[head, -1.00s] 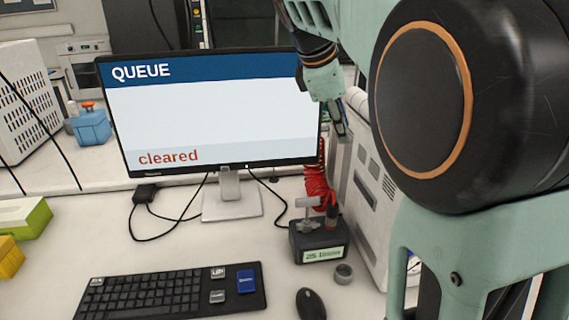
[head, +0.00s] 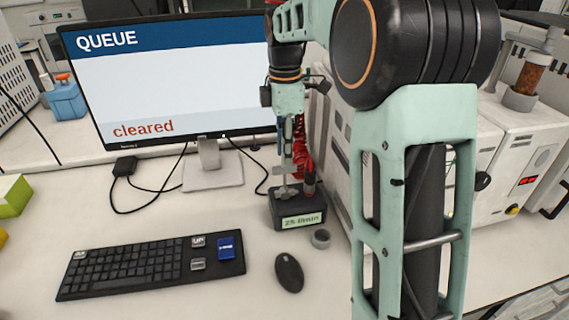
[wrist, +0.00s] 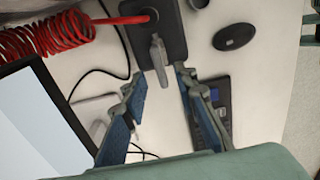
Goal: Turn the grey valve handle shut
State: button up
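The grey valve handle (head: 284,167) sits on top of a black block (head: 296,208) with a pale label, on the desk. My gripper (head: 291,150) hangs fingers-down just above the handle. In the wrist view my gripper (wrist: 160,76) is open, its blue-padded fingers on either side of the handle's free end. Whether either finger touches it I cannot tell.
A red coiled hose (wrist: 45,35) joins the block. A monitor (head: 170,85) reading "cleared" stands at left. A keyboard (head: 150,262), mouse (head: 289,272) and small grey ring (head: 320,239) lie in front. A white reactor unit (head: 505,160) stands at right.

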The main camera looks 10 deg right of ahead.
aim_at(285, 177)
jog(key=shift+f, duration=1.85)
grip_shut()
